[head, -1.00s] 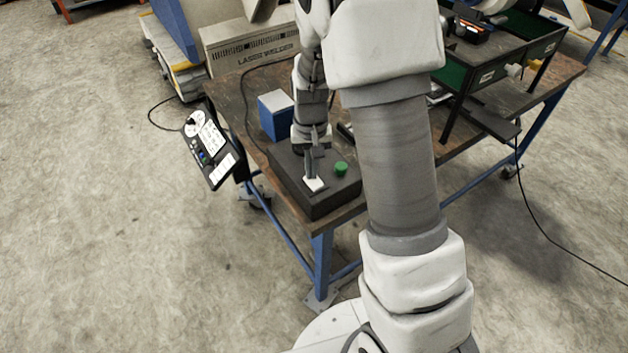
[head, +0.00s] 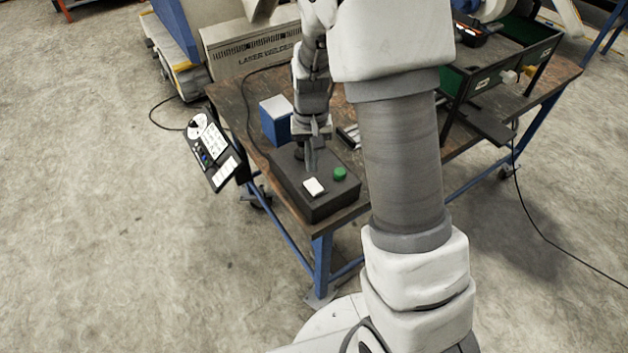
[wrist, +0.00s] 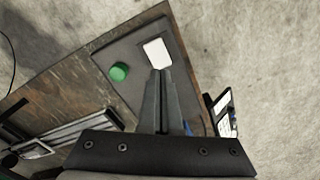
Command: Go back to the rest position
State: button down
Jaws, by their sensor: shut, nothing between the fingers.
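My gripper (head: 311,171) is shut and empty. Its fingers point down over the black box (head: 335,205) at the table's front corner. The box carries a white rectangular pad (head: 314,187) and a green round button (head: 340,173). In the wrist view my gripper (wrist: 161,72) shows with its closed fingertips beside the lower edge of the white pad (wrist: 156,53) in the picture; I cannot tell the exact height above the box. The green button (wrist: 119,72) is left of the fingers there.
A blue box with a pale top (head: 276,118) stands close left of my gripper. A control panel (head: 212,150) hangs at the table's left edge. A laser welder (head: 255,47) is behind. Black-framed shelving (head: 490,80) stands at right on the wooden table (head: 232,92).

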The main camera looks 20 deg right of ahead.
jog(key=shift+r+p, duration=0.4)
jog(key=shift+r, duration=0.5)
jog(key=s+r+n+t, duration=0.1)
jog(key=s+r, duration=0.3)
jog(key=r, duration=0.4)
jog(key=s+r+t, duration=0.2)
jog(key=s+r, duration=0.2)
jog(key=r, duration=0.3)
jog(key=s+r+t, duration=0.1)
jog(key=s+r, duration=0.2)
jog(key=s, duration=0.3)
jog(key=s+r+n+t, duration=0.1)
jog(key=s+r, duration=0.2)
jog(key=s, duration=0.3)
jog(key=shift+s+r+t, duration=0.25)
jog(key=shift+r+t, duration=0.05)
jog(key=shift+r, duration=0.1)
jog(key=shift+w+n, duration=0.1)
jog(key=shift+n, duration=0.2)
